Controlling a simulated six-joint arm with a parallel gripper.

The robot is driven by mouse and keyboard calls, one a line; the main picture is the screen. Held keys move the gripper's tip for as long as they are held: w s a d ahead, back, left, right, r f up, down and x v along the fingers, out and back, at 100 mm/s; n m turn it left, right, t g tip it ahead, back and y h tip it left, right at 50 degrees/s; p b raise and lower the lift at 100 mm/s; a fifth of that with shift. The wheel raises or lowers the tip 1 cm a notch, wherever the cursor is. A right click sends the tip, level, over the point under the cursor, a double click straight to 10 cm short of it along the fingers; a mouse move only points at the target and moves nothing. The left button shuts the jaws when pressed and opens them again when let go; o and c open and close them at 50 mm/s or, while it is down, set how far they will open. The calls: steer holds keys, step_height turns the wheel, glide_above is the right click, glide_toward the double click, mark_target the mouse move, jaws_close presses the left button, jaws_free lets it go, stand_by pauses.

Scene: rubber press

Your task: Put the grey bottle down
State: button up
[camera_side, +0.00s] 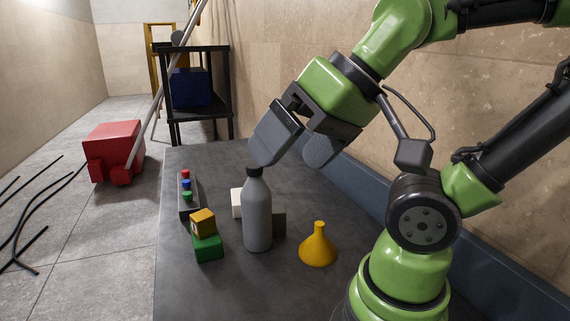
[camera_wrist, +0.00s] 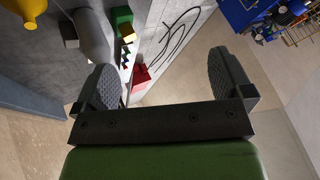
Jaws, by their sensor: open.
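The grey bottle (camera_side: 257,215) stands upright on the dark table (camera_side: 330,285), with its black cap (camera_side: 254,171) on top. My gripper (camera_side: 290,160) is open and empty, tilted above and behind the bottle. One finger lies close by the cap in the side view; I cannot tell whether they touch. In the wrist view the open fingers (camera_wrist: 168,85) show with nothing between them, and the bottle (camera_wrist: 92,35) is at the upper left beyond one finger.
A yellow funnel (camera_side: 318,246) stands right of the bottle. Green (camera_side: 207,247) and yellow (camera_side: 203,222) blocks are stacked at its left, near a strip with coloured buttons (camera_side: 187,188). A white block (camera_side: 237,203) is partly hidden behind the bottle. A wall bounds the table's right.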

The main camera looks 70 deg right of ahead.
stand_by(0.3)
steer(key=w+f+m+t, duration=0.1)
steer(key=w+f+m, duration=0.25)
steer(key=w, duration=0.55)
steer(key=m+h, duration=0.3)
steer(key=h, duration=1)
glide_toward(258, 211)
steer(key=w+d, duration=0.2)
steer(key=w, duration=0.1)
steer(key=x, duration=0.4)
steer(key=shift+s+d+f, duration=0.15)
steer(key=shift+s+f, duration=0.1)
steer(key=shift+f, duration=0.15)
steer(key=shift+s+f+x, duration=0.1)
steer(key=shift+s+x, duration=0.05)
steer(key=shift+x, duration=1.2)
steer(key=shift+s+f+x, duration=0.1)
steer(key=shift+s+x, duration=0.05)
steer(key=shift+x, duration=1.2)
steer(key=c, duration=1.3)
steer(key=shift+c, duration=0.9)
